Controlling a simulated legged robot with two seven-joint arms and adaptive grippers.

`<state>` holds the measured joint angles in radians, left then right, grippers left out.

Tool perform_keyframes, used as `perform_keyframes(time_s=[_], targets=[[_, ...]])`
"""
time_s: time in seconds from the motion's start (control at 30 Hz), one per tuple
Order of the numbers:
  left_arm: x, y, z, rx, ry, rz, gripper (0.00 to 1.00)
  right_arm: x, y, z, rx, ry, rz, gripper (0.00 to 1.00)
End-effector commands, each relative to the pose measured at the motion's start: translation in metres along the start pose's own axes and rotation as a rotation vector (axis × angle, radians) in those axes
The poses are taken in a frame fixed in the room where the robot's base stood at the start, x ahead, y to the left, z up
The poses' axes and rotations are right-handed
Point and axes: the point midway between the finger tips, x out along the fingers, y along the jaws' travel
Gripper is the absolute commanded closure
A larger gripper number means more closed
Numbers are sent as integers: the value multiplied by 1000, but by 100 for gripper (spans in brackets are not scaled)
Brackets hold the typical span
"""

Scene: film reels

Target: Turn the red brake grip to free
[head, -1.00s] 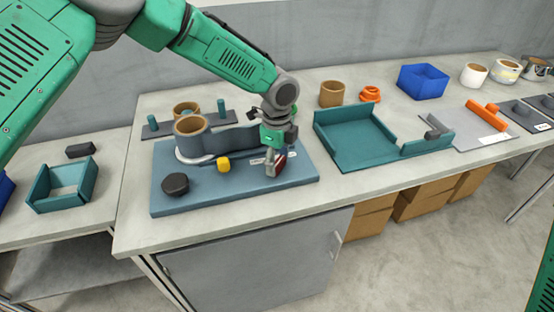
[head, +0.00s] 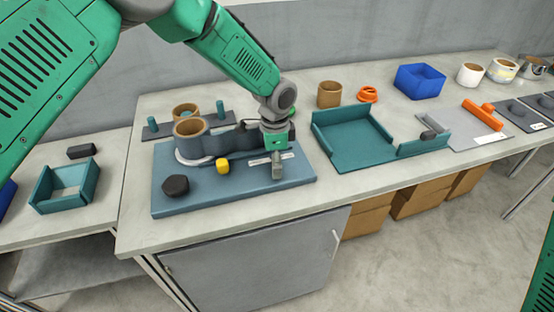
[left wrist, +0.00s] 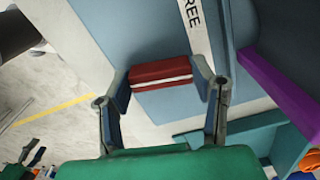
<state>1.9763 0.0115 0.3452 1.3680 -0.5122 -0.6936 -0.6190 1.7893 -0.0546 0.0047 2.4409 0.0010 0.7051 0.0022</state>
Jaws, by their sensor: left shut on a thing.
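The red brake grip (left wrist: 160,72), a red block with a white stripe, shows in the left wrist view between the two fingers of my left gripper (left wrist: 165,90). The fingers are shut on its two ends. In the head view, my left gripper (head: 278,172) points down over the right part of the blue base plate (head: 230,196), and it hides the grip. A white label (left wrist: 190,14) with the letters "REE" readable lies just beyond the grip in the wrist view.
On the plate, left of my gripper, stand a brown-and-grey reel hub (head: 190,138), a yellow knob (head: 222,166) and a black knob (head: 175,185). A teal tray (head: 350,155) lies to the right. The bench front (head: 220,225) is clear.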

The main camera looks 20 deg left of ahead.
Motion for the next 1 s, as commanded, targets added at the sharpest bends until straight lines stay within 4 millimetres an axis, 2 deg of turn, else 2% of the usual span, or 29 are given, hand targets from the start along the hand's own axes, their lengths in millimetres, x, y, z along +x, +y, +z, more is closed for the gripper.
perform_keyframes(time_s=[0.6, 1.0], targets=[[-1, 1, 3, -584, -5, -6, 78, -10, 0, -1, 0, 0, 0, 60], [0, 3, 1, -871, -5, -4, 78, -13, 0, -1, 0, 0, 0, 60]])
